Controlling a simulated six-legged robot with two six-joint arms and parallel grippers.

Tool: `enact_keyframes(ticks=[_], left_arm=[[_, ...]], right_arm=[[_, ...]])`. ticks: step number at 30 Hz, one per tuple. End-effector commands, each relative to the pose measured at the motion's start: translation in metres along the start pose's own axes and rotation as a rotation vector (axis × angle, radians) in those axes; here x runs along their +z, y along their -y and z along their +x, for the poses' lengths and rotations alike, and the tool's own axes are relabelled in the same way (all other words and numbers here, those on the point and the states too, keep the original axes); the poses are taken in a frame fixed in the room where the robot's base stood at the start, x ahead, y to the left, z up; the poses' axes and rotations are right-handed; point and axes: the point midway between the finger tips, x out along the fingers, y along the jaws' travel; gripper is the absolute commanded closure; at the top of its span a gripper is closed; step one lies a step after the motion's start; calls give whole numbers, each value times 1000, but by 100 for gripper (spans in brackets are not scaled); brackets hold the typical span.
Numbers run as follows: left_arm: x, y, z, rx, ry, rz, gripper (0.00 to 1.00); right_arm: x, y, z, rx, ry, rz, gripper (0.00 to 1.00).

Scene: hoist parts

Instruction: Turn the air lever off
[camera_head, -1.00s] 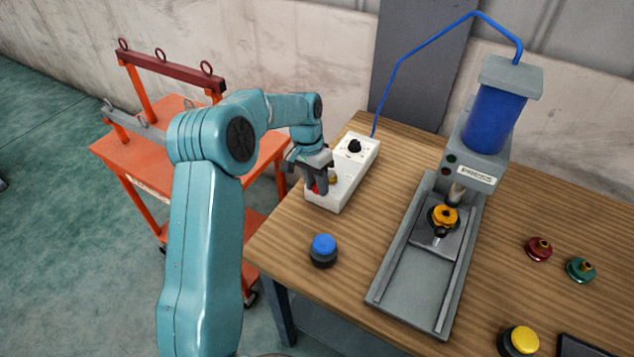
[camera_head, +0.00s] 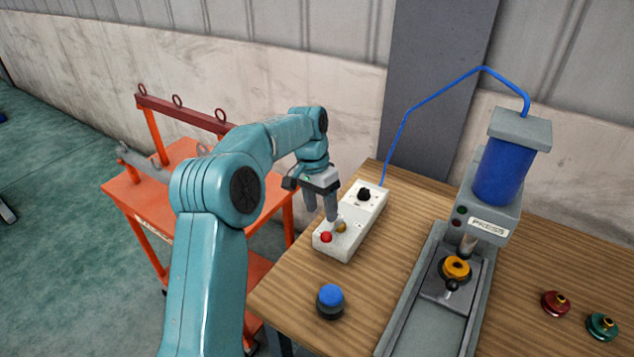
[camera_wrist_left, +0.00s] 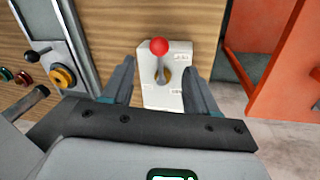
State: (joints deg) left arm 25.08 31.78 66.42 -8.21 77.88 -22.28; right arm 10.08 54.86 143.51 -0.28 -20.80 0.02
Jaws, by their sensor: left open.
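The air lever has a red ball knob (camera_head: 326,237) and sits on a white control box (camera_head: 345,242) at the left edge of the wooden table. A brass-coloured base (camera_head: 341,227) shows beside the knob. In the left wrist view the red knob (camera_wrist_left: 159,46) tops a grey stem that rises from the brass base (camera_wrist_left: 163,75). My left gripper (camera_head: 321,218) is above the box, just behind the knob in the head view. In the left wrist view its two fingers (camera_wrist_left: 158,85) are apart, with the lever between and beyond them. My right gripper is not in view.
A black rotary knob (camera_head: 364,194) is on the box's far end, near a blue hose (camera_head: 402,125). A blue-topped button (camera_head: 330,300) stands in front. The press (camera_head: 500,175) stands to the right, and an orange cart (camera_head: 150,195) to the left.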

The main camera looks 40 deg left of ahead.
Motion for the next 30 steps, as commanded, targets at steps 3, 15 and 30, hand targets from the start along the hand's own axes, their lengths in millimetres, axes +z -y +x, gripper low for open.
enact_keyframes(ticks=[3,15,30], left_arm=[[-1,0,-33,-2,-5,0,42],[0,0,-84,1,2,1,42],[0,0,-84,1,3,1,42]], right_arm=[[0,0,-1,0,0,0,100],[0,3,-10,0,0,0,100],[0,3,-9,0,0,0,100]])
